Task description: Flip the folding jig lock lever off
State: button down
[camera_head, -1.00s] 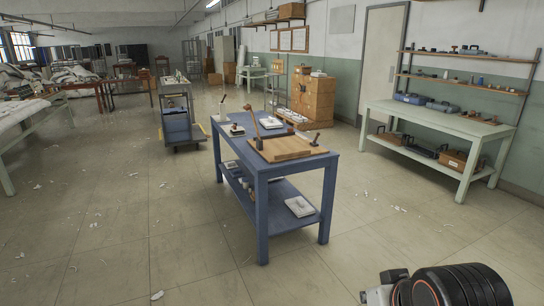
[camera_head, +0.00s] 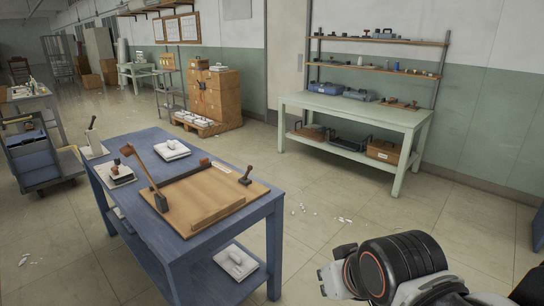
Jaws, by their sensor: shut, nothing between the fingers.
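The wooden folding jig (camera_head: 182,203) lies on the blue table (camera_head: 268,212) in the left half of the view. A long brown arm (camera_head: 146,176) rises slanted from the jig's left side, with a dark block at its foot. A short dark-handled lever (camera_head: 245,176) stands tilted at the jig's right rear corner. I cannot tell for certain which of these is the lock lever. Only part of my arm shows at the lower right, well apart from the table. My gripper is not clearly in view.
Folded white cloths (camera_head: 172,150) and a stamp-like tool (camera_head: 121,168) lie behind the jig. A cart (camera_head: 42,160) stands at the left. A pale green bench (camera_head: 352,112) stands against the wall. The floor between table and bench is mostly clear, with small white scraps.

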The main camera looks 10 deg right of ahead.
aim_at(250, 168)
jog(key=i+j+z, duration=0.3)
jog(key=i, duration=0.15)
jog(key=i+j+z, duration=0.3)
jog(key=i+l, duration=0.1)
